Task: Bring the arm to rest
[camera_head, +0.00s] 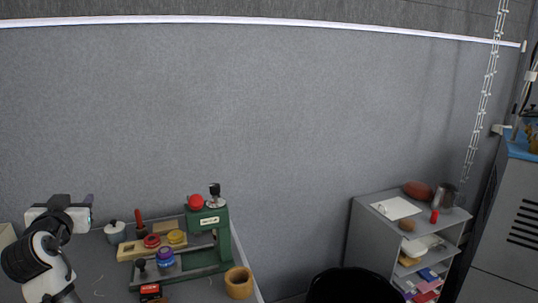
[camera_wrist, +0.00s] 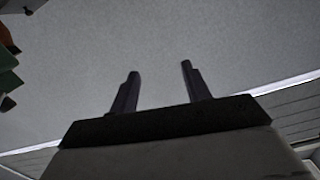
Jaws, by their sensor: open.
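My gripper (camera_wrist: 159,70) shows in the wrist view with its two dark fingers apart and nothing between them. Beyond the fingers is only plain grey wall. In the head view my white and black arm stands at the lower left, with the gripper end (camera_head: 88,200) raised above the table (camera_head: 100,285). The fingers are small and partly hidden there. The gripper touches nothing that I can see.
Right of my arm, a green machine (camera_head: 214,235), a wooden tray (camera_head: 128,250), a lidded pot (camera_head: 115,232) and a wooden cup (camera_head: 239,283) crowd the table. A black round object (camera_head: 353,287) and a grey shelf (camera_head: 368,240) stand further right. The air above is clear.

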